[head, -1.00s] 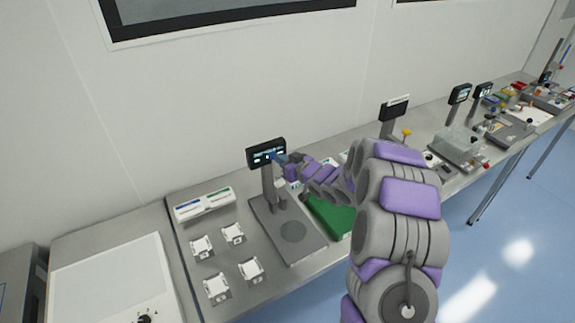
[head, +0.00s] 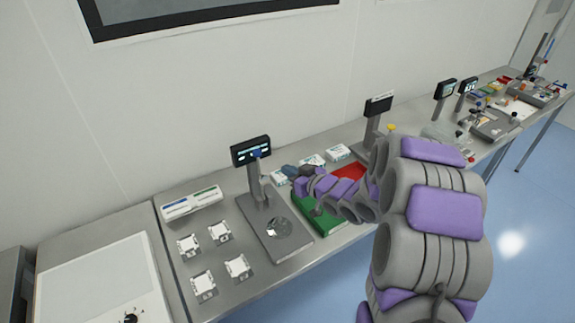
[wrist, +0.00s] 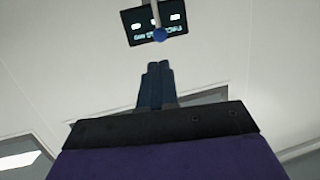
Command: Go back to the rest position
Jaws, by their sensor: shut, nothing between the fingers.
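My gripper (wrist: 158,70) shows in the wrist view with its two dark fingers together and nothing between them. In the head view my gripper (head: 288,169) is above the bench, to the right of the small black screen (head: 251,151) on its post and apart from it. The same kind of dark screen (wrist: 140,22) with lit marks shows beyond the fingertips in the wrist view. My purple and grey arm covers part of the bench at the right.
A green tray (head: 322,222) and a red tray (head: 350,172) lie under and beside my arm. Several white blocks (head: 237,266) and a white box (head: 191,203) stand at the left. A second screen (head: 379,104) stands behind my arm. Open floor (head: 520,215) is at the right.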

